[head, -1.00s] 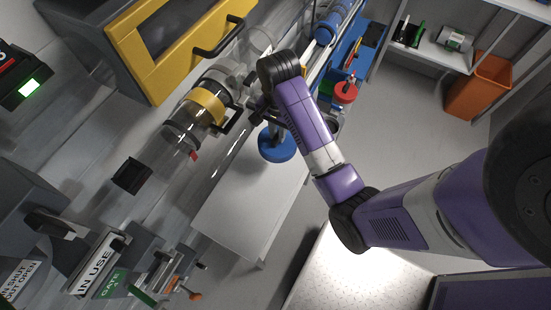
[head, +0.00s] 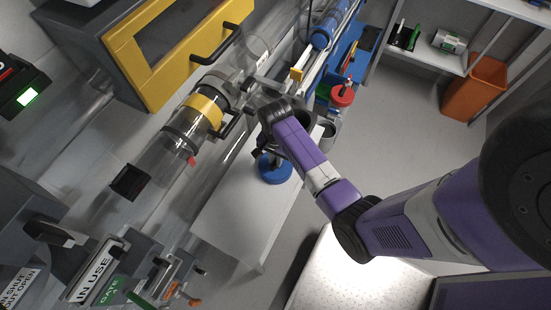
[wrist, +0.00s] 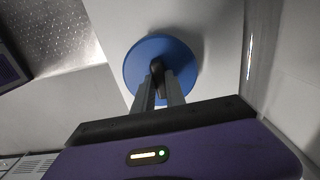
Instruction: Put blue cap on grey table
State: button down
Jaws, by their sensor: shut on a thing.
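The blue cap (head: 274,168) is a round blue disc over the far end of the grey table (head: 229,210) in the head view. In the wrist view the cap (wrist: 181,60) faces my gripper (wrist: 158,88), whose two fingers are closed on the dark knob at its middle. In the head view my gripper (head: 262,152) is partly hidden by my own wrist. The table's pale top (wrist: 112,25) lies behind the cap, with a shadow beside it. I cannot tell whether the cap touches the table.
A clear tube with a yellow band (head: 202,110) runs left of the table, below a yellow-framed window (head: 160,45). A grey cup (head: 327,133) and a red round part (head: 342,95) are beyond the table. The near part of the tabletop is clear.

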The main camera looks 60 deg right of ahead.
jog(key=shift+f, duration=0.15)
jog(key=c, duration=1.4)
grip_release()
